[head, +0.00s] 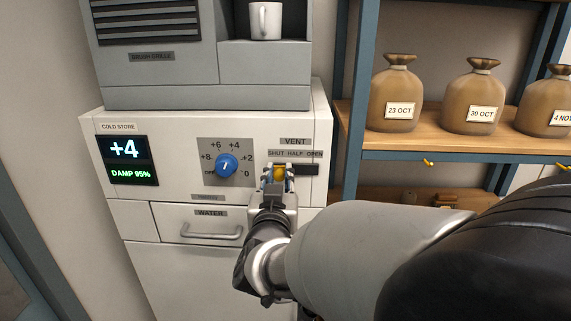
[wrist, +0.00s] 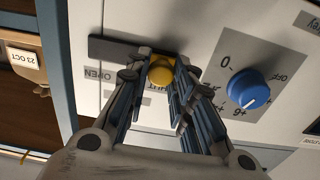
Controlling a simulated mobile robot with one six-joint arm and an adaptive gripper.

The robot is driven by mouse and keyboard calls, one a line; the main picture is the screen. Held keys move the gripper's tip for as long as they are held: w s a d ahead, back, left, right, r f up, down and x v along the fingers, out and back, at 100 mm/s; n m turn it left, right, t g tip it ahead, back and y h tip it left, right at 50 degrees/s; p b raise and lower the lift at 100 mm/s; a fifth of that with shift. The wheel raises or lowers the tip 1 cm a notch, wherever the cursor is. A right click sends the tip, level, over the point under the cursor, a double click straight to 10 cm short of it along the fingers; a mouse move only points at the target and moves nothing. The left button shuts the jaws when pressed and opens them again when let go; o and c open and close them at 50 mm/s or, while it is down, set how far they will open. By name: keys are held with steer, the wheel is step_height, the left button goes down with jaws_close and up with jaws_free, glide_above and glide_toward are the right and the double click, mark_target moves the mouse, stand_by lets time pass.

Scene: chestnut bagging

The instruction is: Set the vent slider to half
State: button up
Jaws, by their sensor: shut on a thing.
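The vent slider's yellow knob (head: 281,175) is at the left, SHUT end of its dark slot (head: 306,170) on the white cold store panel, under the SHUT, HALF and OPEN labels (head: 295,154). In the wrist view the knob (wrist: 160,72) is between the fingertips, and the bare dark slot (wrist: 112,50) runs left toward the OPEN label (wrist: 98,74). My gripper (head: 278,180) is shut on the knob; it also shows in the wrist view (wrist: 162,75). The fingers partly hide the knob and the SHUT lettering in the wrist view.
A blue dial (head: 227,165) sits left of the slider, close to my fingers. A WATER drawer handle (head: 211,232) is below. A shelf (head: 450,144) with tied sacks stands to the right.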

steer(key=shift+d, duration=0.1)
jaws_close()
steer(key=shift+d+b, duration=0.55)
steer(key=shift+d, duration=1)
steer(key=shift+a, duration=0.2)
steer(key=o, duration=1)
jaws_free()
steer(key=s, duration=1.2)
steer(key=shift+a, duration=0.15)
